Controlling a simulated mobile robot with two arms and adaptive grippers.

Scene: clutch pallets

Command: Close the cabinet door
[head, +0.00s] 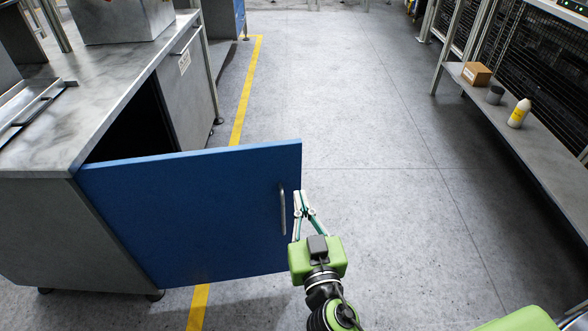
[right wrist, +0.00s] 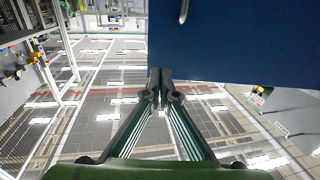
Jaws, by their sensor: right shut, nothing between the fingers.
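The blue cabinet door (head: 195,215) stands wide open in the head view, hinged at the near corner of the grey cabinet (head: 60,230). Its handle (head: 282,208) is a vertical metal bar near the free edge. My right gripper (head: 303,198) is shut and empty, just right of the door's free edge. In the right wrist view the closed fingertips (right wrist: 160,82) are by the lower edge of the blue door (right wrist: 235,45), with the handle (right wrist: 183,12) above. I cannot tell whether the fingers touch the door. My left gripper is not in view.
A marble-look worktop (head: 90,90) tops the cabinet, with a metal box (head: 120,20) on it. The floor between is clear.

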